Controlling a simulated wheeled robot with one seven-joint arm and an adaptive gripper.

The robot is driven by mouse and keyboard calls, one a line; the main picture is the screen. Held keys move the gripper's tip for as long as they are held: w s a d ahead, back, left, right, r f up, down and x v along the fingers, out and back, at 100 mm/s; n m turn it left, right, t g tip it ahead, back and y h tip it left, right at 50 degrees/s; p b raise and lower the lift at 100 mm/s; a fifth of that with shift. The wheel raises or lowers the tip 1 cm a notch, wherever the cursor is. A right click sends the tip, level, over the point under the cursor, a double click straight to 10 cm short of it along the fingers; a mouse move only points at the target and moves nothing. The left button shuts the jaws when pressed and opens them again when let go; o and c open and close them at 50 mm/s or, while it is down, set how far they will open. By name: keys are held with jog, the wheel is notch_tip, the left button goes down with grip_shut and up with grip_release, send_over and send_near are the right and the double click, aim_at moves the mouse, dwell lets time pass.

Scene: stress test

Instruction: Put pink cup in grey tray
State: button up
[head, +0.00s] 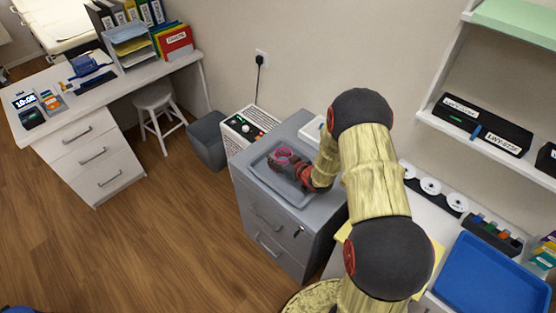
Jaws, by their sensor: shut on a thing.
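The pink cup (281,156) shows at the fingertips of my gripper (292,164), over the grey tray (266,178). The gripper is shut on the cup. The tray lies on top of the grey drawer cabinet (262,217). I cannot tell whether the cup touches the tray floor or hangs a little above it. My gripper and arm come in from the right and hide the tray's right part.
A white heater-like unit (243,128) stands behind the cabinet at left, near a grey bin (208,140). A white counter with a blue tray (490,278) is at right. A wall shelf (480,137) hangs above it. The wooden floor at left is clear.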

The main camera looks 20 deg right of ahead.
jog(key=shift+f, duration=0.25)
jog(key=o, duration=0.7)
jog(key=shift+s+f, duration=0.1)
jog(key=shift+o, duration=0.6)
